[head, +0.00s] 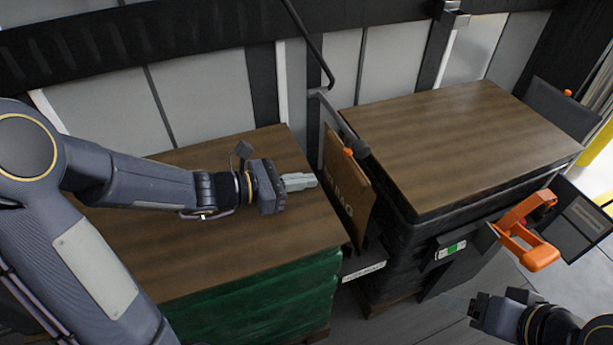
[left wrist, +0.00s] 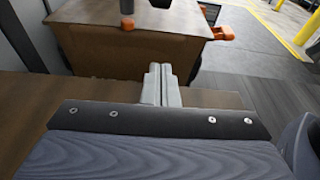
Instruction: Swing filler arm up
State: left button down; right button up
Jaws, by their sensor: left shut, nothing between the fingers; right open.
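A thin bent bar with a thick dark grey grip (head: 341,122) hangs between the two brown-topped stacks; it seems to be the filler arm, though I cannot be sure. Its grip end slopes down to the right. A dark grip also shows at the top of the left wrist view (left wrist: 127,6). My left gripper (head: 302,181) is shut and empty above the left stack, left of and below the bar in the picture, apart from it. Its closed fingers show in the left wrist view (left wrist: 161,84). My right gripper (head: 478,309) is open at the lower right; its fingertips are hard to make out.
The left stack (head: 215,240) has green wrapped sides; the right stack (head: 470,140) is dark-sided. A brown lettered panel (head: 345,190) with an orange knob stands between them. An orange handle (head: 525,235) on a dark panel is near my right gripper. A grey wall lies behind.

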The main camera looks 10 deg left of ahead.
pick_arm(q)
jog(key=b+x, duration=0.1)
jog(key=x, duration=0.6)
jog(key=shift+d+f+b, duration=0.2)
jog(key=shift+d+b, duration=0.1)
jog(key=shift+b, duration=0.05)
jog(key=r, duration=0.2)
jog(key=w+d+r+p, duration=0.1)
jog(key=r, duration=0.1)
jog(key=shift+d, duration=0.1)
